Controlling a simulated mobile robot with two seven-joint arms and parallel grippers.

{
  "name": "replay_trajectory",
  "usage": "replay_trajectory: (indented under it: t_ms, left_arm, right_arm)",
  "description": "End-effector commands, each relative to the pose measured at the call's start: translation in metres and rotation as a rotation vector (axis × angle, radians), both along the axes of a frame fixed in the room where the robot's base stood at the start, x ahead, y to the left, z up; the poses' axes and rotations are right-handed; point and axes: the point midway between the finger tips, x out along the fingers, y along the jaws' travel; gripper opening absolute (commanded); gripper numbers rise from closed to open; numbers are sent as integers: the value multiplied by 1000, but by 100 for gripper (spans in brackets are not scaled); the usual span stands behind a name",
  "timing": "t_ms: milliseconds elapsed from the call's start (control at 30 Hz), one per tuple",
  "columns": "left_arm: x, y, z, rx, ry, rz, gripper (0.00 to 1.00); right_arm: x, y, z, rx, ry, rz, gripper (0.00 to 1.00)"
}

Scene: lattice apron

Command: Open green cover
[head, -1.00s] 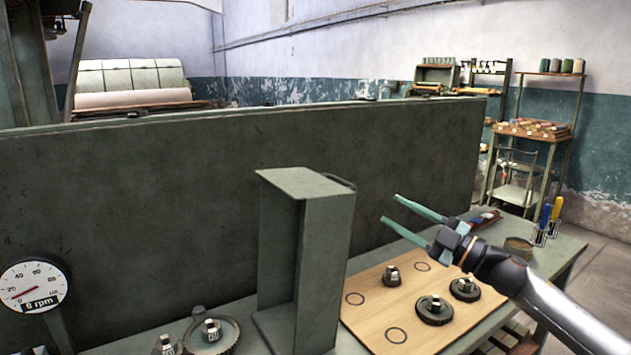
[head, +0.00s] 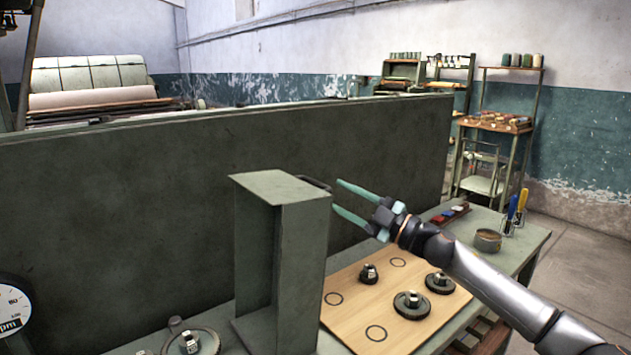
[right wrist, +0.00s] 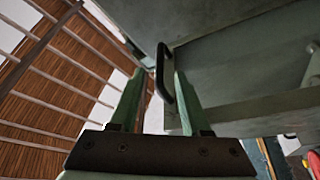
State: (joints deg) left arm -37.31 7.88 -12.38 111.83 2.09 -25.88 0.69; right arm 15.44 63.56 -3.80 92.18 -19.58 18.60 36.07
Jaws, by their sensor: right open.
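The green cover (head: 265,270) is a tall grey-green sheet-metal housing standing upright at the left of the wooden board. A dark bar handle (head: 315,182) sits at the top of its right side. In the right wrist view the black handle (right wrist: 161,72) shows between the fingertips, and it looks ungripped. My right gripper (head: 338,196) has teal fingers. It is open, just right of the handle, pointing left towards it. In the right wrist view the fingers (right wrist: 160,85) stand apart. My left gripper is not in view.
The wooden board (head: 345,310) carries dark gears and printed circles. Another gear (head: 205,342) lies left of the cover. A big green panel (head: 130,210) stands behind. A tin (head: 487,240) and colored-handled tools (head: 517,205) stand on the bench at right.

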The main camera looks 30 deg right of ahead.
Motion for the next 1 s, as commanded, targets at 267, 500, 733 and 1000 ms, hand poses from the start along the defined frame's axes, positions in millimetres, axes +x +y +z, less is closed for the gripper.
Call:
replay_trajectory:
  t_ms: [267,500,733,1000]
  left_arm:
    - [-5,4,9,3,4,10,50]
    - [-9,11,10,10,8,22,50]
    - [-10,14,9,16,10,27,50]
    - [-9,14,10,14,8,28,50]
  right_arm:
    - [28,11,11,3,-3,-1,47]
    - [51,21,16,3,-1,-1,47]
    - [61,26,17,0,0,0,47]
    - [62,26,17,0,1,1,47]
